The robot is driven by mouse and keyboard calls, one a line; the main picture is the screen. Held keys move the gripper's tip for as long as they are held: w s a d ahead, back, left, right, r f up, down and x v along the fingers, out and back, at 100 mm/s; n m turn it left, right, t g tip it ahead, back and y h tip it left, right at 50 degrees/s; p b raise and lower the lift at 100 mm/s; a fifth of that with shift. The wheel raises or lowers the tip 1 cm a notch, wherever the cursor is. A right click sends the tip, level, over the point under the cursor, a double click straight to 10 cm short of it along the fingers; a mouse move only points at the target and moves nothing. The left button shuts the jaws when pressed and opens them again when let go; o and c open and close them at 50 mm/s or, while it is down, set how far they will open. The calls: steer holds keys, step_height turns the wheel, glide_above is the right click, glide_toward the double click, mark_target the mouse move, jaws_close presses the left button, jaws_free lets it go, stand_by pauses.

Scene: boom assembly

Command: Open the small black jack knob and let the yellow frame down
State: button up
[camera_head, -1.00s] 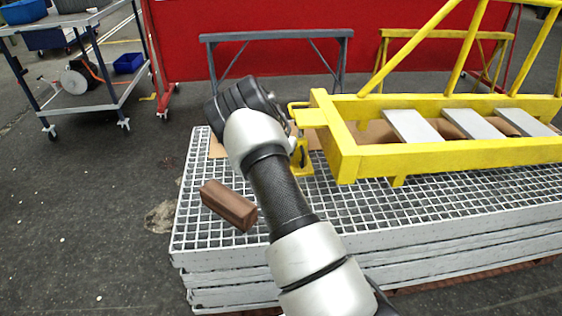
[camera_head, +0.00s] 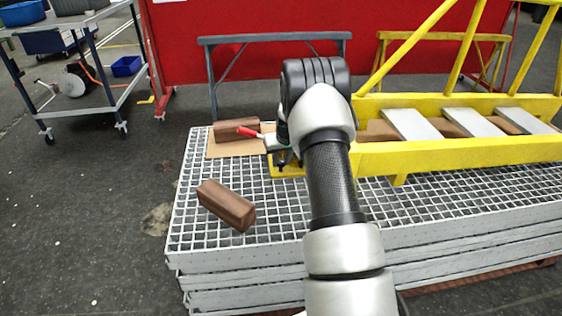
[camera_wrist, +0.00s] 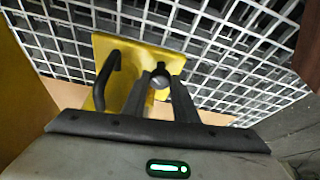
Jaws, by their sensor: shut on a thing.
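The yellow frame (camera_head: 455,152) lies over the right part of the grating, with its left end hidden behind my arm in the head view. The yellow jack's base (camera_head: 287,170) shows just left of my arm, and its yellow plate (camera_wrist: 115,48) shows in the wrist view. A black curved handle (camera_wrist: 107,80) rises from it beside my fingers. My gripper (camera_wrist: 161,76) is shut on the small jack knob, a rounded piece (camera_wrist: 160,79) between the fingertips. In the head view the fingers and knob are hidden.
A red-tipped lever (camera_head: 247,132) sticks out left of my wrist. One brown block (camera_head: 227,205) lies on the grating (camera_head: 275,215), another (camera_head: 236,129) on a board at the back left. A grey trestle (camera_head: 275,39) stands behind. A cart (camera_head: 95,108) stands far left.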

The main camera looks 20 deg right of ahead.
stand_by(0.4)
steer(key=o, duration=1)
steer(key=shift+r, duration=0.1)
steer(key=p+v, duration=0.4)
steer(key=v, duration=1.3)
steer(key=shift+r, duration=0.15)
steer(key=shift+o, duration=0.3)
